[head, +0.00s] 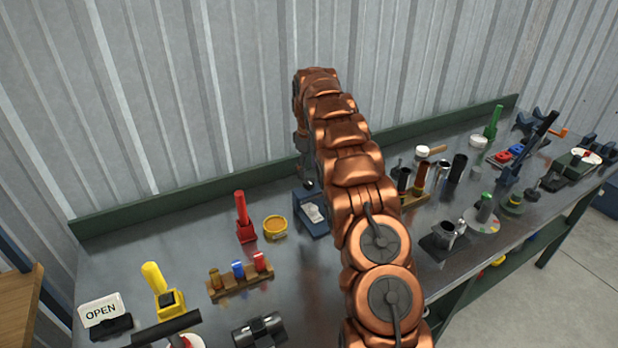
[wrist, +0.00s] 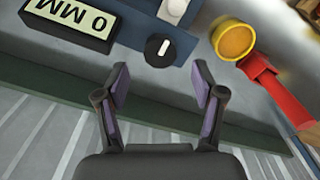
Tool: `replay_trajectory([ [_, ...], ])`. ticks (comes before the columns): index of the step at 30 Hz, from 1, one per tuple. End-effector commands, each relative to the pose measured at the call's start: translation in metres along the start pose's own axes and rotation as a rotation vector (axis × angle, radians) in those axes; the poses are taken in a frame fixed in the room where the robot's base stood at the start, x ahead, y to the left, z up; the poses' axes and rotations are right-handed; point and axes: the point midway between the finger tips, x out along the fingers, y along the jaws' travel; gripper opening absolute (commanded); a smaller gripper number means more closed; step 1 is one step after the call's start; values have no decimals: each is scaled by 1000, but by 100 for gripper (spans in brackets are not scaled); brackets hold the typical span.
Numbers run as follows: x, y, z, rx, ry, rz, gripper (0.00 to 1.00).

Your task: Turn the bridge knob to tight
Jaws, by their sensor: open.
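A round black knob (wrist: 160,50) with a white pointer bar shows in the wrist view, on the edge of a blue block (wrist: 135,30). The bar is tilted, its upper end to the right. No tight marking is legible. In the head view the blue block (head: 312,225) stands beside my arm, with a small dark knob (head: 309,185) at its back. My gripper (wrist: 161,76) is open and empty, its fingertips either side of and just short of the knob, apart from it. In the head view my gripper is mostly hidden behind my arm.
A yellow round dish (wrist: 233,41) and a red lever (wrist: 278,92) stand to the right. The bench's green back rail (head: 160,205) and corrugated wall are close behind my gripper.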

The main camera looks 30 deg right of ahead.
Motion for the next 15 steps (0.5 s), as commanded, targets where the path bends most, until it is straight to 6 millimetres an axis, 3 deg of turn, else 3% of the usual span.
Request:
replay_trajectory([
  [9,33,-1,1,0,-4,-4,68],
  [15,44,0,1,0,-1,-2,68],
])
